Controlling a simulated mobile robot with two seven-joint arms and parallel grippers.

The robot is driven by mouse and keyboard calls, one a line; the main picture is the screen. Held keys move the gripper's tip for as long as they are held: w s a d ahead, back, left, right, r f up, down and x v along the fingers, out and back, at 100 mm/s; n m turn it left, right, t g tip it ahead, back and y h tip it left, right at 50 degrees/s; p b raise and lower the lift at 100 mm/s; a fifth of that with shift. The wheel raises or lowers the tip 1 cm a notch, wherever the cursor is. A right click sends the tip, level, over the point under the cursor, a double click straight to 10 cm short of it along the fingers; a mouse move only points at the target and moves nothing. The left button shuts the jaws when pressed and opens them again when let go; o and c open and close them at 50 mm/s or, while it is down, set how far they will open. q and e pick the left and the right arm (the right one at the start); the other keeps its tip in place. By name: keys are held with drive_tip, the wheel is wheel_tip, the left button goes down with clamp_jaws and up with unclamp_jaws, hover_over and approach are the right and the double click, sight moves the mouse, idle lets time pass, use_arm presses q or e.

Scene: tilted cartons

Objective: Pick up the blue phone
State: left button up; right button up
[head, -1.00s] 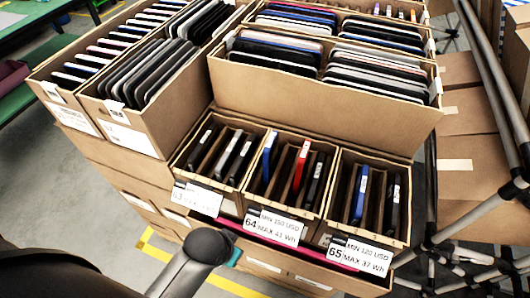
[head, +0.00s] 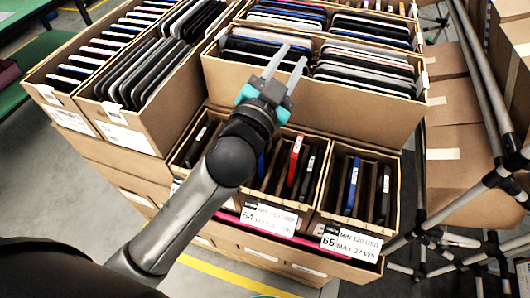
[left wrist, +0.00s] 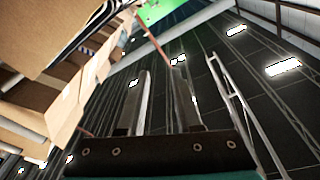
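A blue phone (head: 352,186) stands on edge in the small front carton (head: 321,226) labelled 65, beside a black one. Another blue phone (head: 261,168) shows as a sliver in the middle front carton labelled 64, mostly hidden by my left arm. My left gripper (head: 292,56) is open and empty, raised in front of the back cartons, fingers pointing up and away. It is above and apart from both blue phones. Its two separated fingers also show in the left wrist view (left wrist: 162,78), with nothing between them. My right gripper is out of view.
A red phone (head: 295,160) and black phones stand in carton 64. Taller cartons full of devices stand behind (head: 310,101) and at left (head: 120,114). Grey metal tubes (head: 478,75) stand at right. Open floor (head: 50,215) lies at left.

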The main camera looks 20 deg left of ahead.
use_arm(q)
drive_tip(key=d+r+m+h, duration=0.7)
drive_tip(key=h, duration=0.1)
drive_tip(key=s+d+r+m+g+h, duration=0.2)
drive_tip(key=s+d+m+g+h, duration=0.4)
drive_tip(key=d+m+g+h, duration=0.6)
drive_tip(key=m+g+y, duration=0.7)
drive_tip(key=m+y, duration=0.4)
drive_tip(key=y, duration=0.8)
hover_over(265, 153)
drive_tip(key=d, duration=0.8)
drive_tip(key=f, duration=2)
drive_tip(key=shift+w+a+f, duration=0.1)
drive_tip(key=shift+w+a, duration=0.15)
drive_tip(key=shift+w, duration=0.1)
drive_tip(key=a+y, duration=0.1)
drive_tip(key=a, duration=0.1)
drive_tip(key=w+a+y, duration=0.1)
drive_tip(key=a, duration=0.2)
drive_tip(key=a+n+y, duration=0.1)
drive_tip(key=a+y, duration=0.1)
drive_tip(key=a, duration=0.1)
drive_tip(key=shift+w, duration=0.4)
drive_tip(key=shift+s+a+f+p, duration=0.1)
drive_tip(key=shift+f+p, duration=0.25)
drive_tip(key=shift+f, duration=6.95)
